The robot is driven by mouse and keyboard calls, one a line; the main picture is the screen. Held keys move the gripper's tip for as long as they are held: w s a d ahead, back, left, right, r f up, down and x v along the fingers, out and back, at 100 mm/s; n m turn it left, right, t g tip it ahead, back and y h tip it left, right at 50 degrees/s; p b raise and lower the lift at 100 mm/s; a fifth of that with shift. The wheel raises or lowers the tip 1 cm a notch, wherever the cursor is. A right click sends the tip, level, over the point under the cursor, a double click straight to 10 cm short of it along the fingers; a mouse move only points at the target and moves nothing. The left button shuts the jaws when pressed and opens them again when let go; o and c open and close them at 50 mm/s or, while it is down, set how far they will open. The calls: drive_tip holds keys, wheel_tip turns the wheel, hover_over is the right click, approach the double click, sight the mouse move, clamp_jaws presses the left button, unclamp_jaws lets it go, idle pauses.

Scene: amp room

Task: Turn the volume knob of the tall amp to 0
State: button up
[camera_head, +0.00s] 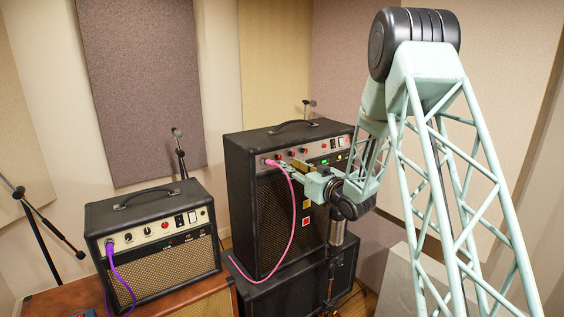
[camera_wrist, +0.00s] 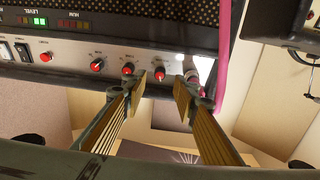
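The tall amp (camera_head: 272,215) is a black cabinet with a pale control panel near its top. In the wrist view, its panel appears upside down, with a row of red-capped knobs. My gripper (camera_wrist: 161,88) is open at the panel, with no knob visibly clamped. In the head view, my gripper (camera_head: 292,166) partly covers the panel.
A pink cable (camera_wrist: 222,60) is plugged in beside my right fingertip and hangs down the amp front. Lit level lights (camera_wrist: 40,21) and switches (camera_wrist: 22,52) are on the panel. A smaller amp (camera_head: 150,240) with a purple cable (camera_head: 118,280) stands left. A microphone (camera_head: 337,230) stands in front.

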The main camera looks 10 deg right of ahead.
sight(280, 159)
drive_tip(key=shift+x, duration=3.3)
drive_tip(key=c, duration=0.9)
